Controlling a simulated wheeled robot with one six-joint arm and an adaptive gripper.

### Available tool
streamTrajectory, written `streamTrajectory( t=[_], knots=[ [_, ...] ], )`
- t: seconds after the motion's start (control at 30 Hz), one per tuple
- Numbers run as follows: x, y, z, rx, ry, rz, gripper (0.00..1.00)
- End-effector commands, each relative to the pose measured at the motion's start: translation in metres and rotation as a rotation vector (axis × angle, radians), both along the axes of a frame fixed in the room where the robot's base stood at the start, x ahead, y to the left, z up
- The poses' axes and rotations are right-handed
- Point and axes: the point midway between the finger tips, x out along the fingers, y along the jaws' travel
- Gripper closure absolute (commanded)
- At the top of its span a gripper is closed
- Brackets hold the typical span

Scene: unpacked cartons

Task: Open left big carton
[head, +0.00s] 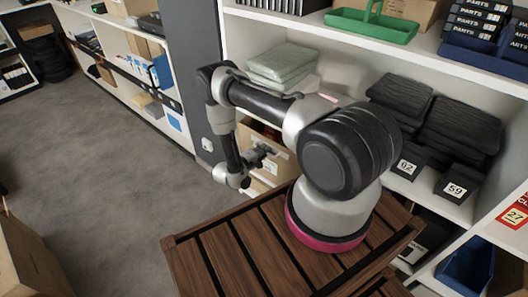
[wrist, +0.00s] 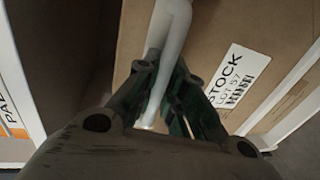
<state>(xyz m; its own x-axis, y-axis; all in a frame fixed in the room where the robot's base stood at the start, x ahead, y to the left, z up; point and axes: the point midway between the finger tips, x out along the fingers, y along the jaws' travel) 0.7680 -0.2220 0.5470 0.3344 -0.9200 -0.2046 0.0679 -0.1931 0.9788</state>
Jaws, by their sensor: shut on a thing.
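A brown carton (head: 279,150) stands on the lower shelf behind my arm, partly hidden by it. In the wrist view a large brown carton face (wrist: 225,35) fills the upper right, with a white STOCK label (wrist: 238,82). A pale upright bar (wrist: 172,25), like a handle, runs in front of this face. My gripper (wrist: 166,92) has its dark green fingers on both sides of the bar and is shut on it. In the head view my gripper (head: 260,155) is beside the carton's front. I cannot tell whether the carton is open at all.
A white shelf unit (head: 330,52) surrounds the cartons, with folded pale cloths (head: 282,62) above and dark folded stacks (head: 455,125) to the right. A grey post (head: 190,50) stands left. The grey floor (head: 110,150) left of my arm is clear.

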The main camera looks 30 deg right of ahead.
Motion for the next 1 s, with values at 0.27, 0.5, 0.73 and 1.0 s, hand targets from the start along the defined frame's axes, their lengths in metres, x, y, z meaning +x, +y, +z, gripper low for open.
streamTrajectory(
  t=[0.27, 0.5, 0.73, 1.0],
  knots=[
    [-0.005, 0.016, 0.0, 0.002, 0.001, 0.003, 1.0],
    [-0.021, 0.063, 0.0, 0.001, 0.001, 0.008, 1.0],
    [-0.043, 0.123, -0.001, 0.002, 0.0, 0.009, 1.0],
    [-0.066, 0.184, -0.001, 0.002, 0.0, 0.006, 1.0]
  ],
)
